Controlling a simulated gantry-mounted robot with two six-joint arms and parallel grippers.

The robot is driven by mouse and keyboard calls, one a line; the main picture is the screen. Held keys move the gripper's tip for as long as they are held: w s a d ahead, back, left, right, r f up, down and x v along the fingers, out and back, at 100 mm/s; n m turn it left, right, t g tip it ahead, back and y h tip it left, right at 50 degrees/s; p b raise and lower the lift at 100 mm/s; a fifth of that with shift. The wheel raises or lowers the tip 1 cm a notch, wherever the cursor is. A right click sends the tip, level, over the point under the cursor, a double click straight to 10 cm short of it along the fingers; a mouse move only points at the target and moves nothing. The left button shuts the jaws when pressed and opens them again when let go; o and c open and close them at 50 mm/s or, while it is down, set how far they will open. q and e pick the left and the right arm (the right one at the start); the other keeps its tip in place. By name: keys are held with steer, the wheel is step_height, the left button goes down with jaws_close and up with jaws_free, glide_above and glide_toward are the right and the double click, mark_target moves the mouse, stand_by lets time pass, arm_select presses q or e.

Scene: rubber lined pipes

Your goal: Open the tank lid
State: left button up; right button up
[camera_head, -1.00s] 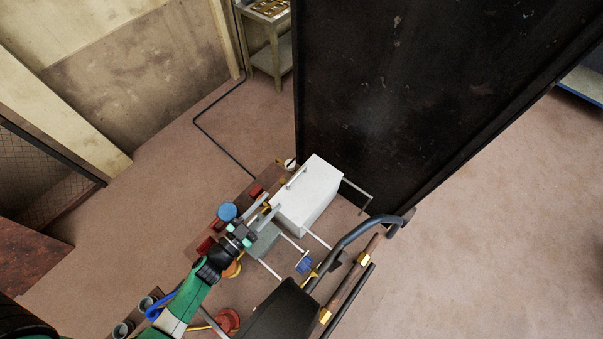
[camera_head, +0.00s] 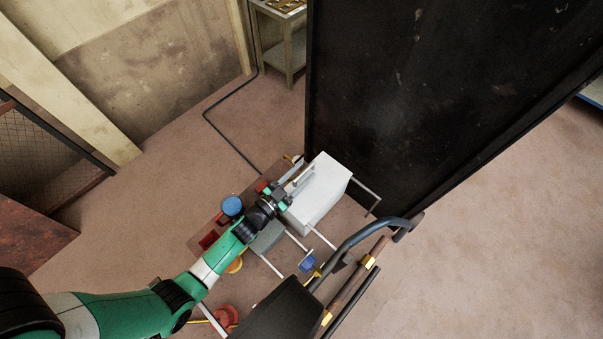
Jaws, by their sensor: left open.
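The white box-shaped tank (camera_head: 326,193) stands in the lower middle of the head view, beside the big dark panel. Its pale top carries a thin bar-like handle (camera_head: 303,178) near its left edge, and the lid looks shut. My left gripper (camera_head: 297,176) is open, with its fingers reaching up to the left side of the tank at the handle. The fingers overlap the handle in the picture, and I cannot tell whether they touch it. My right gripper is not in view.
A tall dark panel (camera_head: 420,90) rises just behind the tank. A dark curved pipe (camera_head: 360,232) and a black box (camera_head: 285,312) lie in front. A blue round knob (camera_head: 232,205) and red parts sit left of the tank. Open floor (camera_head: 480,260) lies at right.

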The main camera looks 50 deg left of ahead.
arm_select(q)
jaws_close()
stand_by(1.3)
